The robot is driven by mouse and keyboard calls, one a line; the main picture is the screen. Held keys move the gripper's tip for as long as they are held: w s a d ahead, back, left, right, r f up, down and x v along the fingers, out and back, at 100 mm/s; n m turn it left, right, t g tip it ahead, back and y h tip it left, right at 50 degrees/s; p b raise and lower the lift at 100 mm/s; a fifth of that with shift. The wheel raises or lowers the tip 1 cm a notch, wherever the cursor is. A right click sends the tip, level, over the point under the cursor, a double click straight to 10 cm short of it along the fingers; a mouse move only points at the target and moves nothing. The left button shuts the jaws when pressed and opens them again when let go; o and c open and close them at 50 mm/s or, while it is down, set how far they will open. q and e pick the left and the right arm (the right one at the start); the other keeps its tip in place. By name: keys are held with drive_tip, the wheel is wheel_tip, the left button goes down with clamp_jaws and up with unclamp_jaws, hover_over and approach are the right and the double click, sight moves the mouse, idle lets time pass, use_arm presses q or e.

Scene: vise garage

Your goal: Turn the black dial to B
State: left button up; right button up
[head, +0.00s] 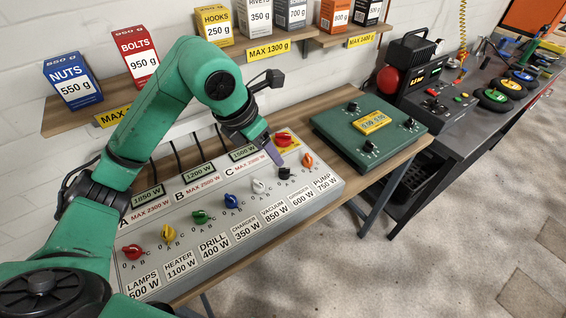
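The black dial (285,173) sits on the grey control panel (215,247), above the GRINDER 600 W label, between the white dial (258,186) and the orange dial (307,160). Its pointer is too small to read. My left gripper (275,156) points down just above and behind the black dial, close to it in the picture. Whether it touches the dial is unclear. Its fingers are seen edge-on, so their opening is hidden. My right gripper is out of view.
Red, yellow, green and blue dials (231,201) continue the row to the left. A green box (330,128) with black knobs and a yellow display stands right of the panel. A shelf (235,50) with labelled boxes runs behind. A dark bench (455,140) is farther right.

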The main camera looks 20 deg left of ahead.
sight(282, 170)
use_arm(q)
drive_tip(key=x, duration=0.4)
drive_tip(key=shift+s+d+f+p, duration=0.1)
drive_tip(key=shift+s+f+p, duration=0.1)
drive_tip(key=shift+f+p, duration=0.15)
drive_tip(key=x, duration=0.2)
drive_tip(key=p+x, duration=0.1)
drive_tip(key=x, duration=0.2)
drive_tip(key=shift+w+f, duration=0.15)
drive_tip(key=shift+w, duration=0.3)
drive_tip(key=shift+f, duration=0.25)
drive_tip(key=shift+s, duration=0.1)
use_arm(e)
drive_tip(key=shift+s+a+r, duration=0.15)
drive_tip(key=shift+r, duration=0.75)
use_arm(q)
drive_tip(key=shift+c, duration=0.7)
clamp_jaws()
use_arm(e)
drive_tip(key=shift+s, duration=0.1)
